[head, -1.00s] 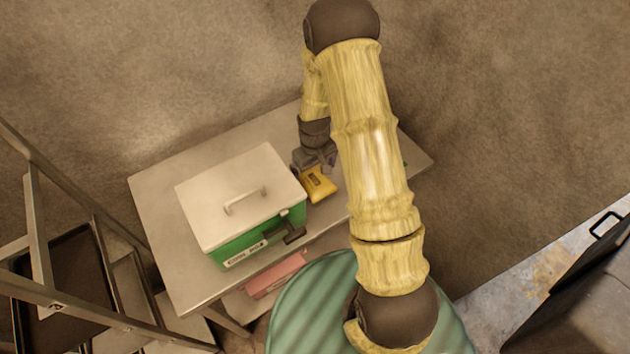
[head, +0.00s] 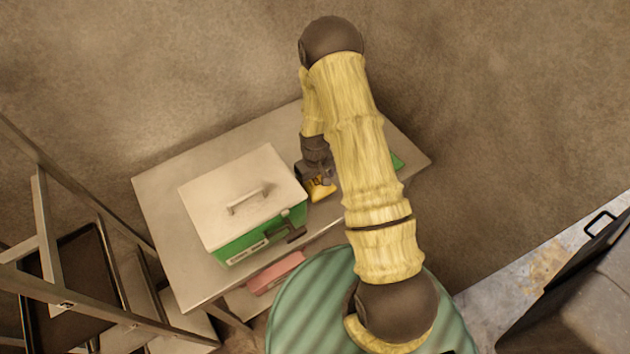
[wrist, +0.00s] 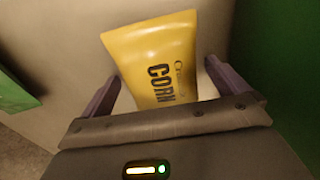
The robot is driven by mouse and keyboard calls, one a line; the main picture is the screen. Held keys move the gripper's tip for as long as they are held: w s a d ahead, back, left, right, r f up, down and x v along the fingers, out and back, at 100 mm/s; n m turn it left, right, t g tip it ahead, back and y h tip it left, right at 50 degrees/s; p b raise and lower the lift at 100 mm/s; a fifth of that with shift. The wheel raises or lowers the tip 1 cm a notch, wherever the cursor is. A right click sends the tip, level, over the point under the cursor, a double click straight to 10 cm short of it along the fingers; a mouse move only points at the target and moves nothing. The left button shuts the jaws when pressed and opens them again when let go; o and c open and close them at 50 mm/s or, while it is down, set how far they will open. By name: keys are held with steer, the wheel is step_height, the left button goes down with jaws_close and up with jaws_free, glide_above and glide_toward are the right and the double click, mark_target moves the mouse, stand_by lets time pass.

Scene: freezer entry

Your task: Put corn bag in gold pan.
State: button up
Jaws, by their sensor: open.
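The yellow corn bag (head: 322,191) lies on the metal table, just right of the green and white cool box. In the wrist view the corn bag (wrist: 155,55) shows its "CORN" print and sits between the two spread purple fingers of my gripper (wrist: 168,88). My gripper (head: 317,180) is open, low over the bag, and covers part of it in the head view. I cannot tell whether either finger touches the bag. No gold pan is seen in these frames.
The cool box (head: 240,205) stands close left of the gripper on the table (head: 165,195). A green item (head: 397,162) lies near the table's right end, partly behind my arm. A pink item (head: 275,272) is below the table. A rack with a dark tray (head: 65,285) stands at the left.

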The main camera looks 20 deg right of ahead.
steer(key=c, duration=1.3)
steer(key=shift+r, duration=0.1)
step_height(320, 180, up, 10)
steer(key=b, duration=0.3)
